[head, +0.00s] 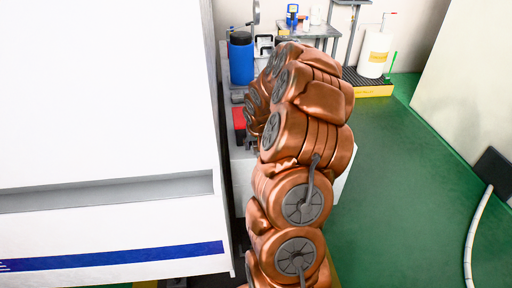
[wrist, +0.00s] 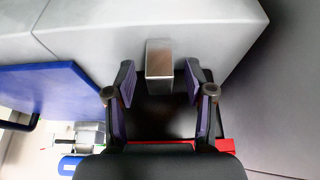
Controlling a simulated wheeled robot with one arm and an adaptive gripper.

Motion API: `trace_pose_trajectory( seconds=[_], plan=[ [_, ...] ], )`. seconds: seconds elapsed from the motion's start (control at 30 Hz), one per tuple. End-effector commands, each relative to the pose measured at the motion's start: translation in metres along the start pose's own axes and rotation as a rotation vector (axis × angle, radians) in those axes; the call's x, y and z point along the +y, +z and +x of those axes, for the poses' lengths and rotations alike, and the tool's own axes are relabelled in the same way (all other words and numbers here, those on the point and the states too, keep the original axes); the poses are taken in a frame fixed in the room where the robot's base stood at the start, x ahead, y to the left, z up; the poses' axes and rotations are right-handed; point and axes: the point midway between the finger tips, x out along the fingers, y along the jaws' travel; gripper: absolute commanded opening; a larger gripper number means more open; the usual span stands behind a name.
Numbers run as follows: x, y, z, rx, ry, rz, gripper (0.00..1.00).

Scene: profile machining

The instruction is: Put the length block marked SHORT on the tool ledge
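In the wrist view, my gripper (wrist: 160,80) is open, with one finger on each side of a metal block (wrist: 159,62). The block has a bright silver edge and a darker brownish face. Gaps show between it and both fingers. No SHORT marking can be read on it, so I cannot tell which length block it is. It is by a black surface (wrist: 165,118) with a red edge, against a light grey body. In the head view my copper arm hides my gripper and the block. I cannot identify the tool ledge in either view.
In the wrist view, a blue panel (wrist: 40,92) is at the left and a grey wall (wrist: 285,95) at the right. In the head view, a large white machine (head: 105,90) fills the left, and a blue container (head: 241,60) stands behind my arm.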

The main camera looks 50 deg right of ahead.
Motion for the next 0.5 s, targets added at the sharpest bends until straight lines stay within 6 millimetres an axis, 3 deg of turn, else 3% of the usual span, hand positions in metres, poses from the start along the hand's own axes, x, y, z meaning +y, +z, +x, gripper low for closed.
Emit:
trace_pose_trajectory(
  seconds=[0.03, 0.5],
  plan=[
    [-0.0001, 0.0000, 0.0000, 0.000, 0.000, 0.000, 0.47],
    [-0.0001, 0.0001, -0.0001, 0.000, 0.000, 0.000, 0.00]
  ],
)
